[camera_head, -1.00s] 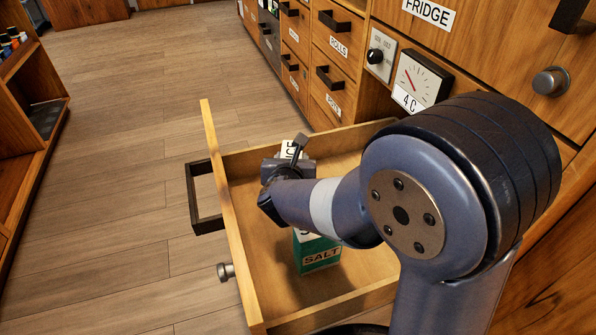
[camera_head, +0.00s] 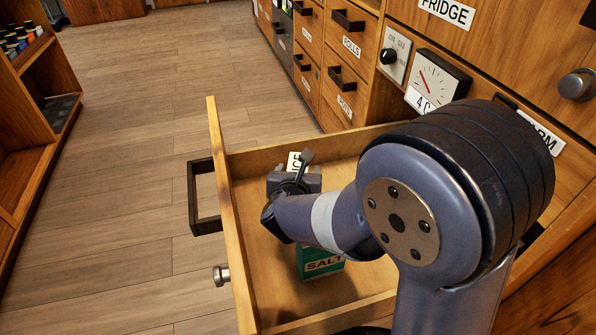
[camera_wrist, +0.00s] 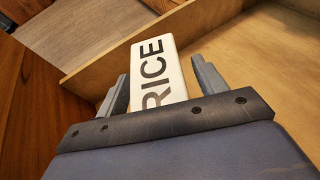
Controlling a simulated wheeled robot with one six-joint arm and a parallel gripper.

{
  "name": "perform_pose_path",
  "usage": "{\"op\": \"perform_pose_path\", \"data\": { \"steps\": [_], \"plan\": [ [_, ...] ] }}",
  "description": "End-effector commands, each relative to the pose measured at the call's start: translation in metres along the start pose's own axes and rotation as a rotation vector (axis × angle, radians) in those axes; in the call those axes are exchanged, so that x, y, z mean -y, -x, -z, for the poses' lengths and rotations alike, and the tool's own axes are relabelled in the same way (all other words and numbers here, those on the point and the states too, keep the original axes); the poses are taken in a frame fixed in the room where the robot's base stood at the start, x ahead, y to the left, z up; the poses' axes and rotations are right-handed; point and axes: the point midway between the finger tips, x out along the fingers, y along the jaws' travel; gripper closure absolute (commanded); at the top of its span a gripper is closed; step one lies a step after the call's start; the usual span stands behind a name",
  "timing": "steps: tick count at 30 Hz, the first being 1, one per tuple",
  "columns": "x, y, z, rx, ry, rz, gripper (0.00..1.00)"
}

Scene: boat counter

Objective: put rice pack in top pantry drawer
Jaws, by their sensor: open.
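The rice pack (camera_wrist: 152,72), a white box lettered RICE, stands inside the open drawer, between the fingers of my gripper (camera_wrist: 162,82) in the wrist view. The fingers are open, with visible gaps on both sides. In the head view only the top of the rice pack (camera_head: 294,160) shows behind my gripper (camera_head: 293,182); its lower part is hidden. The open wooden drawer (camera_head: 228,210) has a dark handle on its front. Whether it is the top pantry drawer cannot be told.
A green salt box (camera_head: 323,264) stands in the drawer, partly under my arm. Closed labelled drawers (camera_head: 345,62), a fridge front (camera_head: 470,45) and a dial gauge (camera_head: 436,82) are behind. Open floor (camera_head: 140,150) lies left, with a shelf (camera_head: 30,110) at the far left.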

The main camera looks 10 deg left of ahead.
Motion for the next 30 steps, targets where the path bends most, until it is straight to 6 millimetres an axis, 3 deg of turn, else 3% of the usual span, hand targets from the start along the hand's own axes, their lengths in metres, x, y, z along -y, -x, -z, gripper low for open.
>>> {"op": "perform_pose_path", "data": {
  "steps": [6, 15, 21, 30],
  "plan": [
    [0.000, 0.002, -0.004, 0.001, -0.001, -0.001, 0.33],
    [-0.002, 0.051, -0.005, 0.001, 0.001, -0.006, 0.33],
    [-0.001, 0.073, -0.003, 0.000, 0.000, -0.002, 0.33],
    [0.000, 0.076, -0.003, 0.000, 0.000, 0.000, 0.33]
  ]
}}
